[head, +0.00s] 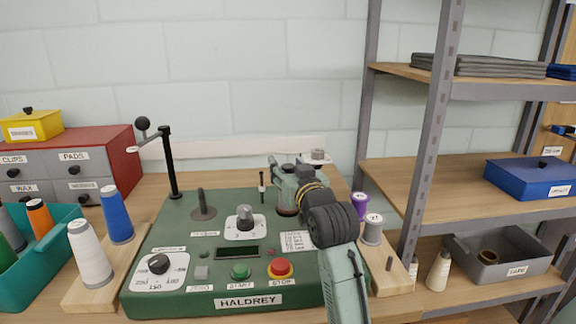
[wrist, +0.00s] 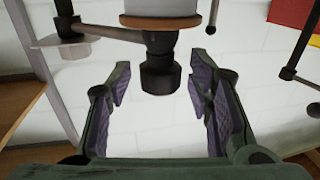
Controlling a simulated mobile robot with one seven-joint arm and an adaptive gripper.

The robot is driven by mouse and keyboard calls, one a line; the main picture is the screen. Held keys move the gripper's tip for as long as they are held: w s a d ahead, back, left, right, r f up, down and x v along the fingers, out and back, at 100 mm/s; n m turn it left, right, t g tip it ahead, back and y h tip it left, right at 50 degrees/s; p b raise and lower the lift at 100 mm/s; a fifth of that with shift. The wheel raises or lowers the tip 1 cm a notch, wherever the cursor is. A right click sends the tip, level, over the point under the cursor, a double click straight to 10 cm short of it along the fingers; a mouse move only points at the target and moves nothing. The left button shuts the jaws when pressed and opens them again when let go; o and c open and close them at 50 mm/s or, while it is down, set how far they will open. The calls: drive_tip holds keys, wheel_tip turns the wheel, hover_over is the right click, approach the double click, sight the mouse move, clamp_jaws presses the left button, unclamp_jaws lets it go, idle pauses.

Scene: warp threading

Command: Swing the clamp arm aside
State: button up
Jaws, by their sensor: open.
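My gripper (head: 284,178) is over the back right of the green HALDREY machine. In the wrist view, where the scene looks upside down, my gripper (wrist: 160,88) is open, with a finger on each side of a dark knob (wrist: 160,76). I see a gap between the knob and each finger. A dark bar (wrist: 108,33), which looks like the clamp arm, runs left from the knob to a pale disc (wrist: 60,48). The disc also shows behind my gripper in the head view (head: 318,155). A short brown cylinder (head: 287,211) stands under the gripper, partly hidden.
A black post (head: 170,165) with a ball-ended side arm (head: 143,124) rises at the machine's back left. The green panel (head: 180,235) carries knobs and buttons. A shelf upright (head: 425,140) is close on the right.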

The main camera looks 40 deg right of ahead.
drive_tip(key=shift+c, duration=0.3)
clamp_jaws()
idle(0.6)
